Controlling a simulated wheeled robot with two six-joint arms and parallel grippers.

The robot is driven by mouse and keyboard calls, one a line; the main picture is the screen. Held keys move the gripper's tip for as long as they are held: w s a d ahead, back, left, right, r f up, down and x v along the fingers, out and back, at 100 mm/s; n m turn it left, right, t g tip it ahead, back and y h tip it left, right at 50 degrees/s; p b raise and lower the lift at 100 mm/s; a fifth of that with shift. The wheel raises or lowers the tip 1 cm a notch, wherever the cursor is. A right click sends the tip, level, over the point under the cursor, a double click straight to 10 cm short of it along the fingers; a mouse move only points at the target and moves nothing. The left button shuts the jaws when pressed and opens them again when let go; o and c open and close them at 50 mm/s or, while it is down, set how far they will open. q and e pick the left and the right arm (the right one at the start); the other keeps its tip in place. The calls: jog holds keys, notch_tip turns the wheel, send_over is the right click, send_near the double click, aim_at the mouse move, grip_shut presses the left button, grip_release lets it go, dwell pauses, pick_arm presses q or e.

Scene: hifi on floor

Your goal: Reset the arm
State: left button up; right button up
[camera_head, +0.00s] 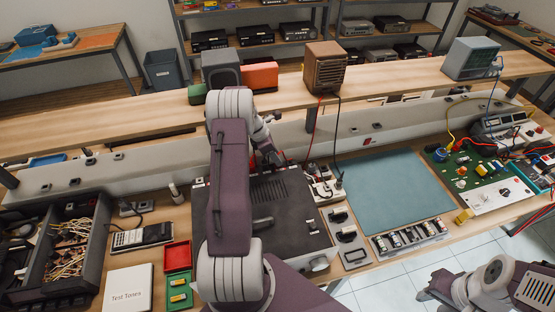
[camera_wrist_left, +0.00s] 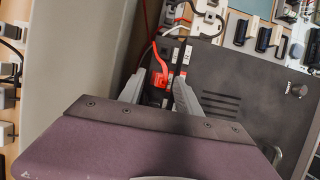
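My left arm reaches from the bottom middle across the dark hi-fi unit (camera_head: 285,197) on the bench. My left gripper (camera_head: 268,157) is at the unit's far edge, partly hidden by the arm in the head view. In the left wrist view its two grey fingers (camera_wrist_left: 160,92) stand apart. A red plug with a red cable (camera_wrist_left: 160,76) shows between them, at the edge of the hi-fi unit (camera_wrist_left: 240,90). The fingers do not appear to press on it. Part of my right arm shows at the bottom right of the head view, but its gripper cannot be made out.
A brown slatted box (camera_head: 325,68) and an orange box (camera_head: 260,76) stand on the raised shelf behind. A blue-green mat (camera_head: 390,192) lies to the right, beside a green circuit board (camera_head: 470,170). A box of wires (camera_head: 65,245) and a notebook (camera_head: 128,288) are left.

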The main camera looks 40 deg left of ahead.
pick_arm(q)
jog(key=w+d+p+v, duration=0.1)
jog(key=p+v, duration=0.3)
jog(key=v, duration=0.7)
jog(key=shift+r+p, duration=0.3)
jog(key=shift+r, duration=0.2)
jog(key=shift+w+f, duration=0.1)
jog(key=shift+w, duration=0.05)
